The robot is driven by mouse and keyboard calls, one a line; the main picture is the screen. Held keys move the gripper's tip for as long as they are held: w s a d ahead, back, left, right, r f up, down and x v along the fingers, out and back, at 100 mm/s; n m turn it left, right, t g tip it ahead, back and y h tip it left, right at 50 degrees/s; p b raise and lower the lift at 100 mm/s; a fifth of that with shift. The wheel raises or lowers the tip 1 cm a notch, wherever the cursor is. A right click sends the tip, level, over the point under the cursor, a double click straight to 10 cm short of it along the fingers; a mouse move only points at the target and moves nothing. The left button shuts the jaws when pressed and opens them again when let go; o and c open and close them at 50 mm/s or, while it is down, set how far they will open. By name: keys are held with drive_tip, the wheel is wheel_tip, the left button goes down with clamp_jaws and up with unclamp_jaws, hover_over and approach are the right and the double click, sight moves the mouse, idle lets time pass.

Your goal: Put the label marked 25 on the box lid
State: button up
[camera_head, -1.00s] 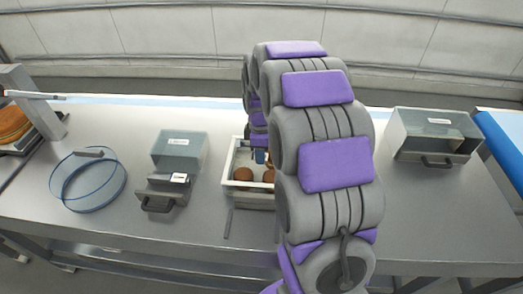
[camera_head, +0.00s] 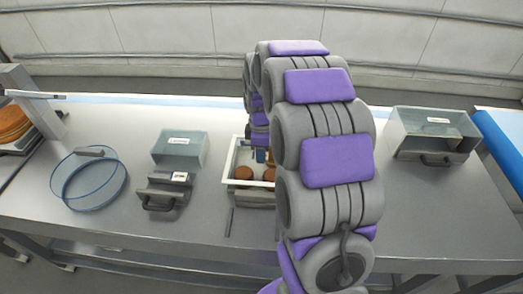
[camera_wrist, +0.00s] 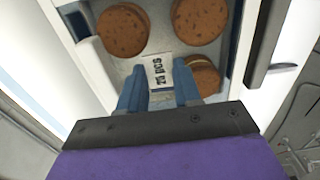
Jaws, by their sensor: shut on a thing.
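The small white label (camera_wrist: 160,72) is pinched upright between the two blue fingertips of my gripper (camera_wrist: 160,92) in the wrist view. Its dark print looks like "25 PCS", though the number is not fully clear. It is over a white-rimmed box (camera_wrist: 232,75) with brown filled rounds (camera_wrist: 124,30) showing inside the frame. I cannot tell whether the label touches the surface below. In the head view the box (camera_head: 229,183) stands mid-table, partly hidden by my arm. The gripper there is mostly hidden.
Left of the box are a dark holder (camera_head: 160,194) with a white label on it and a clear bin (camera_head: 180,150). A blue-rimmed round sieve (camera_head: 88,180) lies farther left. Another clear bin (camera_head: 432,135) stands at the right. The table right of my arm is mostly clear.

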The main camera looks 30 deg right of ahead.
drive_tip(key=shift+f, duration=0.15)
drive_tip(key=o, duration=1.2)
drive_tip(key=shift+r+p, duration=1.7)
drive_tip(key=shift+r, duration=1.8)
drive_tip(key=shift+s, duration=0.1)
